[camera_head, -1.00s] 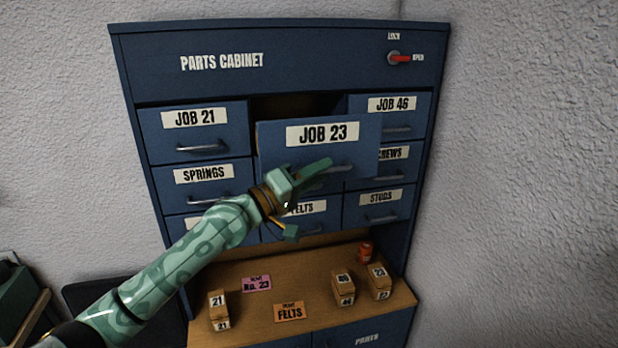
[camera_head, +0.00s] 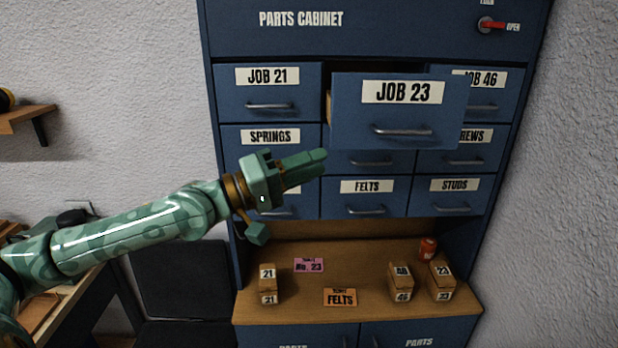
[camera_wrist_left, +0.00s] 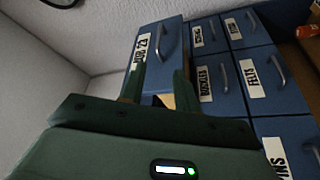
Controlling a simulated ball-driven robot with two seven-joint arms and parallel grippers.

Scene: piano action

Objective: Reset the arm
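My left gripper (camera_head: 318,163) is in front of the parts cabinet, left of and below the JOB 23 drawer (camera_head: 398,112). It is empty. In the left wrist view its two fingers (camera_wrist_left: 158,88) stand apart, with the JOB 23 drawer (camera_wrist_left: 168,58) beyond them. That drawer is pulled out, and its handle (camera_head: 402,131) is clear of my fingers. My right gripper is in neither view.
The other cabinet drawers, such as JOB 21 (camera_head: 269,91) and STUDS (camera_head: 454,197), look shut. Small numbered boxes (camera_head: 401,282), ticket cards (camera_head: 340,298) and a red can (camera_head: 428,247) stand or lie on the cabinet's wooden ledge (camera_head: 370,256). A wall shelf (camera_head: 25,116) is at left.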

